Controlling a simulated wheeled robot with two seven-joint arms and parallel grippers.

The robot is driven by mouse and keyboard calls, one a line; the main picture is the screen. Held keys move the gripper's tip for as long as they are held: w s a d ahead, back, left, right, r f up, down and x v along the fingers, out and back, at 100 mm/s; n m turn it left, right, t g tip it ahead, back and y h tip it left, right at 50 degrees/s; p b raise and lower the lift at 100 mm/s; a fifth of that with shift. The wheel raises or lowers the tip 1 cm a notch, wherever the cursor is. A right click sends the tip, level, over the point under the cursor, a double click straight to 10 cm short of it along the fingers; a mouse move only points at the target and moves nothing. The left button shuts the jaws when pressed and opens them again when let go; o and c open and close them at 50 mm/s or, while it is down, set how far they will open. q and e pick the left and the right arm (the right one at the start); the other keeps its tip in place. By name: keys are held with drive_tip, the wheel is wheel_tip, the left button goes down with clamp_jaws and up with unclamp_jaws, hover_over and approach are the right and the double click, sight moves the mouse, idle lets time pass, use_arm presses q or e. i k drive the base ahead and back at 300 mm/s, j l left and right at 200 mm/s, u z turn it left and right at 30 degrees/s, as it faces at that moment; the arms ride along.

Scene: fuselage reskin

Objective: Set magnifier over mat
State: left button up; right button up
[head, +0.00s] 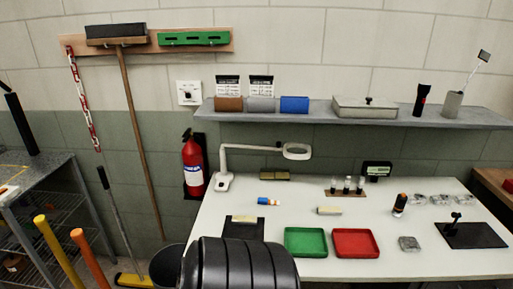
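The magnifier is a white ring lens (297,151) on a jointed white arm. Its arm rises from a white base (224,182) at the back left of the pale table, and the lens hangs over the table's back part. A dark mat (236,237) lies at the front left with a pale yellowish block on its back edge; its front is partly hidden. A second dark mat (480,238) lies at the right with a small black stand on it. The lens is above neither mat. Neither gripper shows in the head view.
A green tray (306,256) and a red tray (356,256) stand at the table's front. A rack of small bottles (350,194), a dark cylinder (400,205) and several clear packets (439,200) stand farther right. A grey shelf (390,121) runs above.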

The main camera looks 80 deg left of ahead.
sight(291, 144)
drive_tip(key=u, duration=2.35)
drive_tip(key=i+j+z, duration=0.1)
drive_tip(key=i+z, duration=0.15)
drive_tip(key=z, duration=0.15)
drive_tip(key=i+j+z, duration=0.15)
drive_tip(key=z, duration=0.3)
drive_tip(key=i, duration=0.1)
